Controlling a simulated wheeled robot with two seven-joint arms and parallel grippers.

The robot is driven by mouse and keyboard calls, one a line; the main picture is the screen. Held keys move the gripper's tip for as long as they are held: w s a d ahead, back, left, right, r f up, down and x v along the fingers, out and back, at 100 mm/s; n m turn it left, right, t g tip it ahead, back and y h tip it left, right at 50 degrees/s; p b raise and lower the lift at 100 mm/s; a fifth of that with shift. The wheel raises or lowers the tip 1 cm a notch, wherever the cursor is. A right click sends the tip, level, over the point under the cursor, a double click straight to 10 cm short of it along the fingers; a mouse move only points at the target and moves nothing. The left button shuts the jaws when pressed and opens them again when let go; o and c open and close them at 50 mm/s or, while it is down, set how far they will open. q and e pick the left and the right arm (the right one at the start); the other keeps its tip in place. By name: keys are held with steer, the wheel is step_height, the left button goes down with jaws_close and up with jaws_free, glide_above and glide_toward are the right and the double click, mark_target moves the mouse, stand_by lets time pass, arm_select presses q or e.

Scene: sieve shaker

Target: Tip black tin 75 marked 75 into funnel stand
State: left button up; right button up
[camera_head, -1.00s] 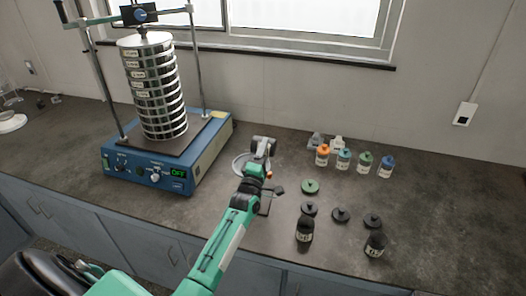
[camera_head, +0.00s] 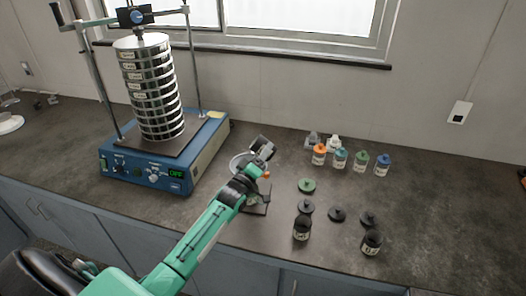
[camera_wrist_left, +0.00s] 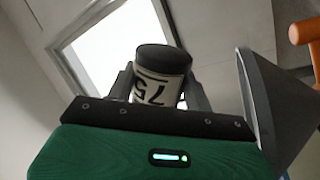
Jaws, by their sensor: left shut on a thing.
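The black tin 75 (camera_wrist_left: 163,60) is held between the fingers of my left gripper (camera_wrist_left: 160,88) in the left wrist view. Its pale label with 75 faces the camera and reads turned over. In the head view my left gripper (camera_head: 262,148) is above the funnel stand, and the tin cannot be made out clearly there. The funnel (camera_wrist_left: 275,100) is a grey cone close to the right of the tin in the wrist view. In the head view the funnel stand's base (camera_head: 257,208) shows partly behind my arm. My right gripper is not in view.
The sieve shaker (camera_head: 150,170) with its sieve stack stands at the left. Several coloured-cap bottles stand at the back right. Two dark tins (camera_head: 302,230) (camera_head: 371,243) and several loose lids (camera_head: 337,214) lie in front. The counter at far right is mostly clear.

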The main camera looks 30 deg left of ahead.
arm_select(q)
steer(key=m, duration=0.1)
steer(key=m+h+p, duration=0.1)
steer(key=shift+a+m+g, duration=0.2)
steer(key=shift+m+g, duration=0.2)
steer(key=shift+d+f, duration=0.1)
steer(key=m, duration=0.1)
steer(key=m+p, duration=0.1)
steer(key=m+g+h+p, duration=0.1)
steer(key=shift+s+a+r, duration=0.1)
steer(key=shift+a+r, duration=0.2)
steer(key=shift+a, duration=0.1)
steer(key=shift+s+a+f+m+g+p, duration=0.15)
steer(key=shift+m+g+p, duration=0.35)
steer(key=shift+m, duration=0.5)
steer(key=shift+f, duration=0.2)
